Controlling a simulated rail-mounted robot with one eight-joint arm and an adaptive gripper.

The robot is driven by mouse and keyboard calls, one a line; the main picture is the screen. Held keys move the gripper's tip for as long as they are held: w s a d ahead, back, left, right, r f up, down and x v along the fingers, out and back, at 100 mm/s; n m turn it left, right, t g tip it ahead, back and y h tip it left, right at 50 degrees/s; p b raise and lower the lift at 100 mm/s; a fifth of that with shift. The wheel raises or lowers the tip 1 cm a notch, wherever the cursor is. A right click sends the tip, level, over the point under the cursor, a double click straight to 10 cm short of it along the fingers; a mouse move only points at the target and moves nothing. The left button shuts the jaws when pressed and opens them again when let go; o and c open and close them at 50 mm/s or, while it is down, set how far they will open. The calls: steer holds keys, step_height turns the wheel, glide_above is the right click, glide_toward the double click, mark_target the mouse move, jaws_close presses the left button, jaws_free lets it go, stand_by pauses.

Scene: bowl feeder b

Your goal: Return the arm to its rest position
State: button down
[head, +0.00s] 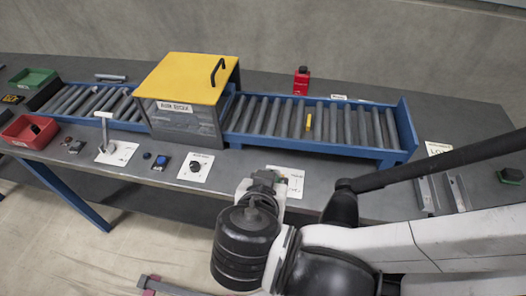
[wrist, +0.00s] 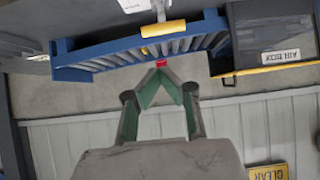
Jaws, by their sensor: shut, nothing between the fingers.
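My gripper (head: 265,180) is above the front edge of the grey bench, in front of the conveyor. It also shows in the wrist view (wrist: 160,76), where its green-sided fingers meet at the tips with nothing held. My arm stretches in from the lower right of the head view. The blue-framed roller conveyor (head: 407,131) lies beyond the gripper, apart from it. No marked rest position can be made out.
A yellow-topped box (head: 183,75) straddles the conveyor. A small yellow piece (head: 308,122) lies on the rollers, and a red device (head: 301,81) stands behind. A T-shaped lever (head: 104,130) rises at the front left. Green (head: 34,78) and red (head: 29,131) bins sit far left.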

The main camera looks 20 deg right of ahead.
steer(key=w+d+r+n+g+y, duration=0.2)
steer(key=w+d+r+n+y, duration=0.2)
steer(key=d, duration=0.4)
steer(key=shift+w+r+n+y+b, duration=0.3)
steer(key=shift+r+n+y+b, duration=0.2)
steer(key=shift+r+n, duration=0.25)
